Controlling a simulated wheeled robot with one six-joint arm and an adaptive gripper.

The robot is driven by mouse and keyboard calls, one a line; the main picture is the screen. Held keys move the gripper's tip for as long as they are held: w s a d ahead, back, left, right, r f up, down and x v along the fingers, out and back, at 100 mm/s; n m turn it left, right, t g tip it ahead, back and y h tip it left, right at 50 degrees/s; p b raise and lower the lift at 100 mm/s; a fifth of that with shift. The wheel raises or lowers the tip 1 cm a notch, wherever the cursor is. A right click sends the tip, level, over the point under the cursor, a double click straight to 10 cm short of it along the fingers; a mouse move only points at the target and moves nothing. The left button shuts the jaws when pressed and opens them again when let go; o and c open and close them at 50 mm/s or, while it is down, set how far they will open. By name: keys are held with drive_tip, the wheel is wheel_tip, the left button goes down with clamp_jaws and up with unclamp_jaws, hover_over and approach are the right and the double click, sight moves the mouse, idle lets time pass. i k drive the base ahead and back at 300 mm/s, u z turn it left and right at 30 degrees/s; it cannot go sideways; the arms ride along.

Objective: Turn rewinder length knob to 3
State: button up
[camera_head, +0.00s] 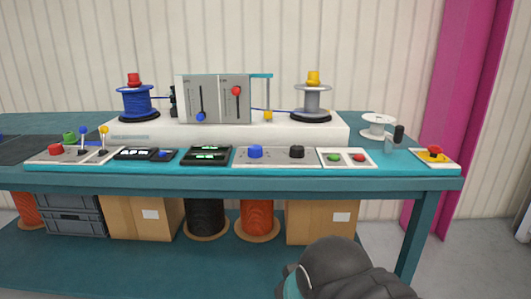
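The rewinder stands on a teal workbench (300,182). A light panel (276,160) on the bench's front strip carries a blue knob (256,151) and a black knob (297,151). Their markings are too small to read, so I cannot tell which is the length knob or where either points. A dark rounded part of my arm shows at the bottom, below and apart from the bench. My gripper is not in view.
A blue cable reel (137,102) and a grey reel (312,100) flank a grey slider box (214,98). A green and red button panel (346,157), a black-topped lever (397,136) and a red emergency button (435,152) lie right of the knobs. Boxes and reels sit underneath.

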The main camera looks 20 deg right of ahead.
sight(254, 150)
drive_tip(key=k, duration=0.15)
drive_tip(key=u, duration=1.05)
drive_tip(key=i, duration=0.65)
drive_tip(key=z, duration=0.3)
